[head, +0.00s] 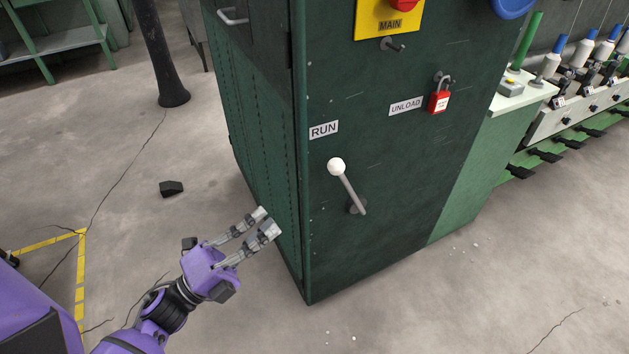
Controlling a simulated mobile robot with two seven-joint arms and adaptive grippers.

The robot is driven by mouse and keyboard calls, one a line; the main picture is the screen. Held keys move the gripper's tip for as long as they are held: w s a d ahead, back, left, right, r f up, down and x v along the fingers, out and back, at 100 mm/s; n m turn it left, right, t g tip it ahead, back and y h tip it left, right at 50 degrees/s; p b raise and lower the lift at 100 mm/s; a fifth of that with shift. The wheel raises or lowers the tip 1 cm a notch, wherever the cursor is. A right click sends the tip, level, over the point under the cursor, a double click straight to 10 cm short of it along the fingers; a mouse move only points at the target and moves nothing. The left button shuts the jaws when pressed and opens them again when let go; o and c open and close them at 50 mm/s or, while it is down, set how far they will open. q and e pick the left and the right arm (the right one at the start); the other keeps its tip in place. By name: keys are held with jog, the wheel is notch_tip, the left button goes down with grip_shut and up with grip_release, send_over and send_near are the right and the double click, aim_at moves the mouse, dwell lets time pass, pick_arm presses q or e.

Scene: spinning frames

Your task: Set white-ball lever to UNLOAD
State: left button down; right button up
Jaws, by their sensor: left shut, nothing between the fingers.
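The lever (351,190) is a grey rod with a white ball (336,166) on its upper end, mounted on the front of a dark green cabinet (390,210). It tilts up and to the left, toward the RUN label (323,130). The UNLOAD label (405,106) is up and to the right of the ball. My left gripper (268,222) is shut and empty, left of the cabinet's front edge and lower than the ball, apart from the lever. My right gripper is not in view.
A red padlock (439,101) hangs beside the UNLOAD label. A yellow MAIN plate (388,20) with a red knob is above. A green machine with several white spools (590,50) stands at right. A dark block (171,188) lies on the floor; floor before the cabinet is clear.

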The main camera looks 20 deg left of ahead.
pick_arm(q)
jog(key=p, duration=0.2)
send_near(330, 170)
jog(key=x, duration=0.5)
jog(key=shift+x, duration=0.95)
jog(key=shift+w+f, duration=0.1)
jog(key=shift+f, duration=0.05)
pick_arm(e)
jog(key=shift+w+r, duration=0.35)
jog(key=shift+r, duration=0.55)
